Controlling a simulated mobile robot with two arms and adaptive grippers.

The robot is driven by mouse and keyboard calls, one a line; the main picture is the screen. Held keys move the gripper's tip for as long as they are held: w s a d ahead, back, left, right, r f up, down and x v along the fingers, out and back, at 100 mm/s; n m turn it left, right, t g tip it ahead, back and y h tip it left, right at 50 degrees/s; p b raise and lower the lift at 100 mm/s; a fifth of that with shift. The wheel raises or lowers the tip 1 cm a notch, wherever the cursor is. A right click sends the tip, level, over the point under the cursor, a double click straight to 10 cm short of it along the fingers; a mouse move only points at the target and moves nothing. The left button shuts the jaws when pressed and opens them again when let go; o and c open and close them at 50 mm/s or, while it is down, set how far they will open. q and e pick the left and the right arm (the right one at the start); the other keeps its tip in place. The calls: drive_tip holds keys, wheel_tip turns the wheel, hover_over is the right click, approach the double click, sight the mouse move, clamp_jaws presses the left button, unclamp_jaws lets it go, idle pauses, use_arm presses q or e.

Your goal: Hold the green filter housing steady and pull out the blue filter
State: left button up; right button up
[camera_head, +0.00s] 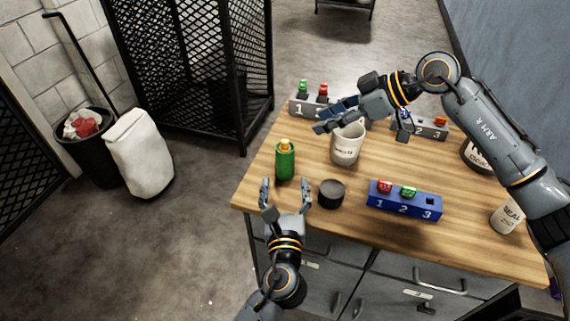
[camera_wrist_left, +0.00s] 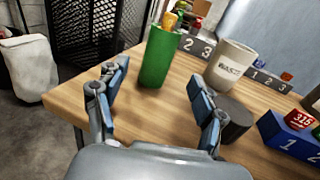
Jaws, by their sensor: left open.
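The green filter housing (camera_head: 285,163) stands upright on the wooden table near its left edge. Its visible top piece (camera_head: 284,144) is yellow-orange, not blue; I see no blue filter in it. In the left wrist view the housing (camera_wrist_left: 157,60) stands beyond and between my fingertips. My left gripper (camera_head: 285,186) is open and empty, just in front of the housing, with its fingers pointing at it and not closed on it.
A dark round cap (camera_head: 331,194) lies right of my left gripper. A blue rack (camera_head: 404,206) with red and green pieces stands further right. Grey numbered racks (camera_head: 300,108) stand at the back. A white cup (camera_head: 506,218) is at the right edge.

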sight(285, 165)
use_arm(q)
drive_tip(key=w, duration=0.9)
drive_tip(key=shift+w, duration=0.25)
